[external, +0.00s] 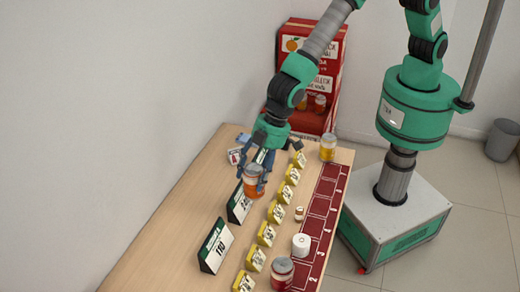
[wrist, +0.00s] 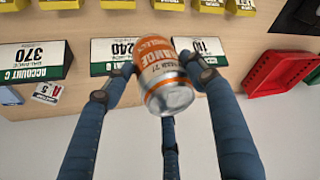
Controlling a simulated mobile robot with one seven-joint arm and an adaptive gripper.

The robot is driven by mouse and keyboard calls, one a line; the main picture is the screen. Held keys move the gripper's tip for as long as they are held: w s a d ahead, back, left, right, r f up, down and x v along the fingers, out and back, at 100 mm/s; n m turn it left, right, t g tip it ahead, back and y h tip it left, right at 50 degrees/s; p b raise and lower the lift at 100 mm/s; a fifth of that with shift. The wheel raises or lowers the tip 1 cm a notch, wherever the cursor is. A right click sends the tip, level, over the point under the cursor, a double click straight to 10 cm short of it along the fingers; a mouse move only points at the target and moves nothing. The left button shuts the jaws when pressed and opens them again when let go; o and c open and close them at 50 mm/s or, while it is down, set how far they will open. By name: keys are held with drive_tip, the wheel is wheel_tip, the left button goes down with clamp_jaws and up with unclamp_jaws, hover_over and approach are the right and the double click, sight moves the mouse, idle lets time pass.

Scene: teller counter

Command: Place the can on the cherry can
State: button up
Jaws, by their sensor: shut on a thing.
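My gripper (external: 257,172) is shut on an orange-and-silver can (external: 252,183) and holds it above the table's left part, beside the black account signs. In the wrist view the can (wrist: 162,75) reads "ORANGE" and sits tilted between the blue fingers, its silver end toward the camera. A red-and-silver can (external: 282,272), which looks like the cherry can though its label is not readable, stands at the near end of the red numbered strip. My gripper is well apart from it. A yellow-orange can (external: 328,147) stands at the strip's far end.
A red vending machine (external: 312,75) is behind the table.

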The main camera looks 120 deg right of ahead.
drive_tip(key=s+a+r, duration=0.1)
drive_tip(key=s+a, duration=0.4)
drive_tip(key=a, duration=0.4)
drive_tip(key=s+a+r+p, duration=0.1)
drive_tip(key=s+a+r, duration=0.1)
drive_tip(key=s+a, duration=0.4)
drive_tip(key=a, duration=0.3)
drive_tip(key=shift+s+a+r, duration=0.2)
drive_tip(key=shift+a+r, duration=0.05)
drive_tip(key=shift+a, duration=0.05)
drive_tip(key=w+a, duration=0.3)
drive_tip(key=w, duration=0.4)
drive_tip(key=w+a+f, duration=0.1)
drive_tip(key=w+a, duration=0.3)
drive_tip(key=w, duration=0.3)
drive_tip(key=shift+w+f+p, duration=0.25)
drive_tip(key=shift+p, duration=0.05)
drive_tip(key=shift+f, duration=1.75)
drive_tip(key=shift+f, duration=0.15)
drive_tip(key=o, duration=1.5)
drive_tip(key=shift+s, duration=0.1)
